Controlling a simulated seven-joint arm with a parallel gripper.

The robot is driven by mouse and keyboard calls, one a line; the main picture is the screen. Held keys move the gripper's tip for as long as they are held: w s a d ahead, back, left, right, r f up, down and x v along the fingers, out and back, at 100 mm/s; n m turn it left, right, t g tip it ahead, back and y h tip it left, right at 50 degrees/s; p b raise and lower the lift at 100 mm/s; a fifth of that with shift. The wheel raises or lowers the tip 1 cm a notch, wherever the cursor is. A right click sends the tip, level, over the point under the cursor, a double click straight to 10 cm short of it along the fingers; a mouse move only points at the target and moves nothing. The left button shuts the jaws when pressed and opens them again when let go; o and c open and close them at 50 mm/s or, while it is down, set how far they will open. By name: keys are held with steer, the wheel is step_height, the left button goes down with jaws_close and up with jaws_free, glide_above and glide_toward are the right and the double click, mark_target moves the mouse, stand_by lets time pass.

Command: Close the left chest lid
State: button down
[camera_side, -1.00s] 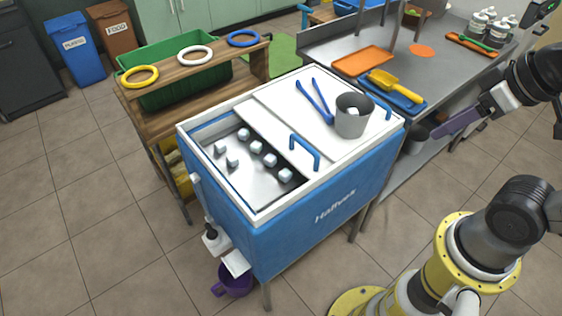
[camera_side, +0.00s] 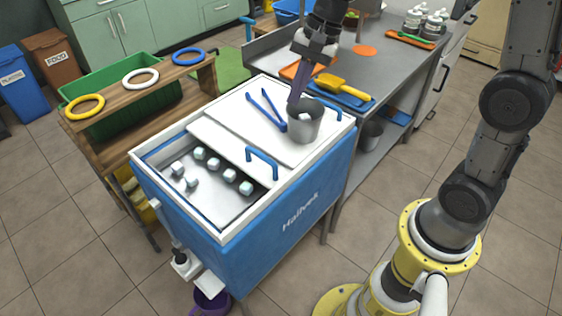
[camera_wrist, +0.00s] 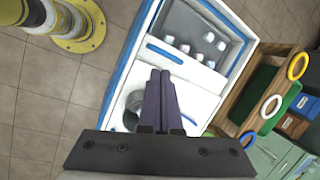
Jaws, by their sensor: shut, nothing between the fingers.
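The blue ice chest (camera_side: 290,208) stands mid-picture in the side view. Its left lid (camera_side: 228,142) is a white panel slid to the right, leaving the left compartment open with several ice cubes (camera_side: 200,153) showing. The lid's blue handle (camera_side: 262,160) is near its front edge; it also shows in the wrist view (camera_wrist: 165,54). My gripper (camera_side: 293,102) has purple fingers, shut and empty, pointing down above the chest's right part, close to the metal cup and right of the handle. In the wrist view the fingertips (camera_wrist: 160,72) point towards the handle.
A grey metal cup (camera_side: 304,128) and blue tongs (camera_side: 267,109) lie on the chest's right top. A steel table (camera_side: 383,70) with a yellow scoop (camera_side: 340,88) is behind right. A wooden stand (camera_side: 140,90) with rings is at left.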

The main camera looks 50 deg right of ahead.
steer(key=w+d+f+m+g, duration=0.1)
steer(key=w+f, duration=0.3)
steer(key=f, duration=0.2)
steer(key=m+g+y, duration=0.1)
steer(key=g, duration=0.1)
glide_toward(281, 171)
steer(key=x, duration=0.3)
steer(key=a+x, duration=0.1)
steer(key=x, duration=0.3)
steer(key=shift+s+r, duration=0.15)
steer(key=shift+r, duration=0.1)
steer(key=shift+a, duration=0.1)
steer(key=a, duration=1.8)
steer(key=shift+a, duration=0.45)
steer(key=shift+r, duration=0.1)
